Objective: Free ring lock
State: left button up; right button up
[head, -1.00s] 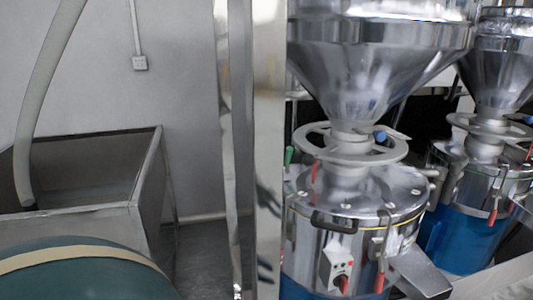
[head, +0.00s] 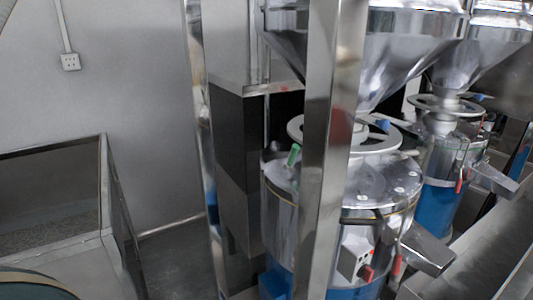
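The near grinder (head: 385,190) stands right of centre in the head view. It has a steel drum, a blue base and a large steel hopper (head: 410,45) above. A grey ring-shaped handwheel (head: 385,137) encircles the neck under the hopper, with a small blue-tipped lever (head: 382,124) beside it. A green-tipped handle (head: 293,154) is at the drum's left edge. A steel post hides part of the wheel and drum. I cannot tell which part is the ring lock. Neither of my grippers is in view.
The upright steel post (head: 328,150) stands in front of the near grinder. A second grinder (head: 440,170) is behind it to the right. An open metal bin (head: 60,195) is at the left. A wall socket (head: 70,62) is on the grey wall. Some floor shows between bin and grinder.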

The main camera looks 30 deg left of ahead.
aim_at(290, 165)
jog(key=k+j, duration=0.1)
jog(key=j, duration=0.25)
jog(key=k+j, duration=0.1)
jog(key=j, duration=0.3)
jog(key=k+j, duration=0.1)
jog(key=j, duration=0.25)
jog(key=k+j+u, duration=0.1)
jog(key=j, duration=0.25)
